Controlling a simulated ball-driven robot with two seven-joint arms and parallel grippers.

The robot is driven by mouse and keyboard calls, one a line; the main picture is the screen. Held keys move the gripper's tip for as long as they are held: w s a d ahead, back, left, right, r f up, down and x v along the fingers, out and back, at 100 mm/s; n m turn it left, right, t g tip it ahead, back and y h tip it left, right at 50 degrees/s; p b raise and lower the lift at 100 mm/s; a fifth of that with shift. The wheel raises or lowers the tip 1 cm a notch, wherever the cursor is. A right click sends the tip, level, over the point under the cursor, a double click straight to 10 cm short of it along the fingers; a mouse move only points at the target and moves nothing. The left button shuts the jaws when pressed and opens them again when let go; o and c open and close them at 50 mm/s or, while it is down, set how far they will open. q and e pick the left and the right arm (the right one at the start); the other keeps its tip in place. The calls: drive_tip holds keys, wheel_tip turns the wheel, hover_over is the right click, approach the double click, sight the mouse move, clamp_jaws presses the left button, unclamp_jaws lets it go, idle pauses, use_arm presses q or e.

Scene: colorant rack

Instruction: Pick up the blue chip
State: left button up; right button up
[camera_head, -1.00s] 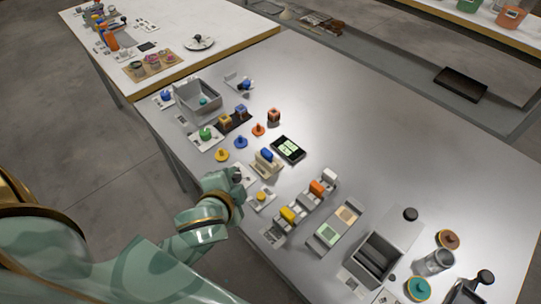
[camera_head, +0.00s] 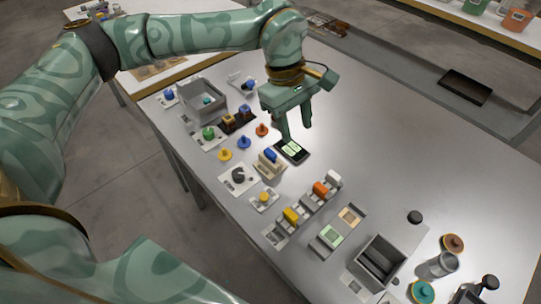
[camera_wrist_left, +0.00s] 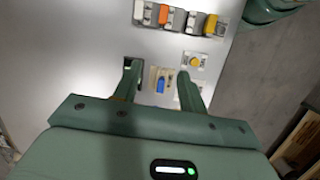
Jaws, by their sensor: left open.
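The blue chip (camera_head: 271,155) sits upright in a beige slotted holder (camera_head: 265,168) in the middle of the grey table. My left gripper (camera_head: 296,131) points down, beyond the chip and slightly right of it in the head view, over the dark device with a lit screen (camera_head: 293,151). It is open and empty. In the left wrist view the blue chip (camera_wrist_left: 161,86) shows between the two spread fingers (camera_wrist_left: 158,70), apart from both. The gripper appears above the chip; the exact height is hard to tell. My right gripper is not in view.
Yellow (camera_head: 291,215), orange (camera_head: 321,188) and white (camera_head: 333,179) blocks stand in a row nearby. A black knob on a white plate (camera_head: 238,175) lies beside the holder. Several coloured pegs and a grey bin (camera_head: 203,98) stand farther left.

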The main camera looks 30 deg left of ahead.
use_arm(q)
drive_tip(key=w+a+r+y, duration=0.1)
drive_tip(key=a+r+y, duration=0.15)
drive_tip(key=a, duration=0.45)
drive_tip(key=b, duration=0.3)
hover_over(270, 152)
drive_tip(key=shift+n, duration=0.4)
drive_tip(key=f, duration=1)
drive_tip(key=shift+w+a, duration=0.1)
drive_tip(key=shift+a, duration=0.15)
drive_tip(key=f, duration=0.2)
drive_tip(key=f+b, duration=0.1)
drive_tip(key=f, duration=0.1)
drive_tip(key=f+b, duration=0.1)
drive_tip(key=f, duration=0.1)
drive_tip(key=shift+d+f, duration=0.15)
drive_tip(key=shift+d, duration=0.15)
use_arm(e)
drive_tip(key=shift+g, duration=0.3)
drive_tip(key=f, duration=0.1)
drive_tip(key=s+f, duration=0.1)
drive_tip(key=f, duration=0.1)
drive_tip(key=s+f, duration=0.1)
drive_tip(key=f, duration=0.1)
use_arm(q)
clamp_jaws()
